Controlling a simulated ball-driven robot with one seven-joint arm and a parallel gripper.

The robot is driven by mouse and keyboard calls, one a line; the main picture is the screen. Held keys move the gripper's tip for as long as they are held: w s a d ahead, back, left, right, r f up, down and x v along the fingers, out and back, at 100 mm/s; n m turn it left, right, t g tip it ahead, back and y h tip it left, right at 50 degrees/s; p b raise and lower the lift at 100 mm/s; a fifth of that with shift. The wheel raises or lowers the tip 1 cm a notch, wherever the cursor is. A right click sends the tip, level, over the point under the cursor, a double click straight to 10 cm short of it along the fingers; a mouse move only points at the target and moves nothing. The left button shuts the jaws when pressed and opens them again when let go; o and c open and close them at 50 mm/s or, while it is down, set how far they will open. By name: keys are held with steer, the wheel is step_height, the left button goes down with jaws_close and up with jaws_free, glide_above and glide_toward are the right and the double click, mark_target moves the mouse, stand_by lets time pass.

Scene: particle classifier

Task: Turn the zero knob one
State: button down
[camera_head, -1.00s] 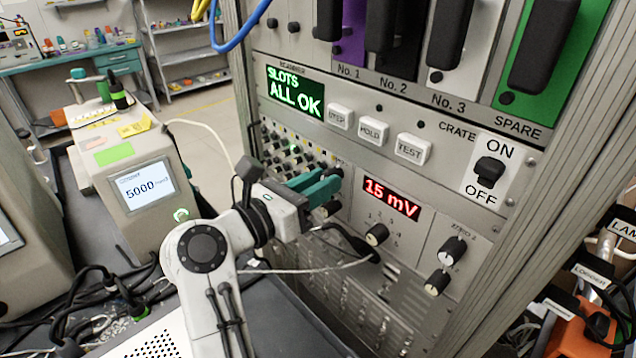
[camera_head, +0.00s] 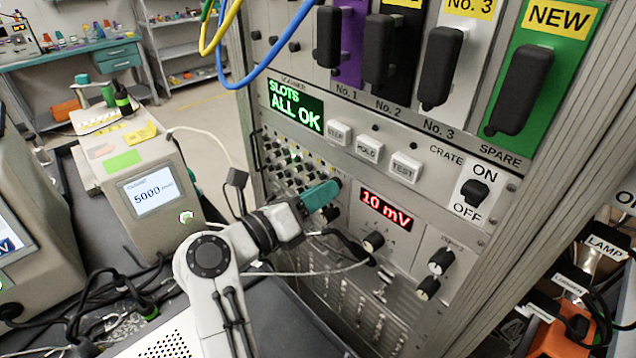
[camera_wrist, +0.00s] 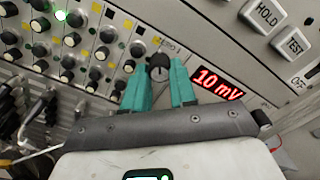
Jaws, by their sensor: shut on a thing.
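The zero knob one (camera_wrist: 158,67) is a small black knob with a pale pointer line. In the wrist view it sits between the teal fingertips of my gripper (camera_wrist: 159,72), one finger on each side. My gripper is shut on it. In the head view my gripper (camera_head: 322,195) reaches the panel left of the red display, and the fingers largely hide the knob. The red display (camera_head: 386,209) reads 10 mV, and it also shows in the wrist view (camera_wrist: 217,83).
Two more black knobs (camera_head: 441,261) sit right of the display, and a selector knob (camera_head: 373,241) below it. A field of small knobs (camera_wrist: 95,55) lies left of my gripper. STEP, HOLD and TEST buttons (camera_head: 369,149) are above. Cables (camera_head: 340,258) hang close below my wrist.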

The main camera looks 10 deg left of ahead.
steer(key=shift+r+n+p, duration=0.1)
steer(key=shift+n+p, duration=2.3)
steer(key=shift+n, duration=0.3)
steer(key=c, duration=0.9)
jaws_free()
steer(key=b+v, duration=0.3)
steer(key=v, duration=0.7)
steer(key=shift+s+a, duration=0.3)
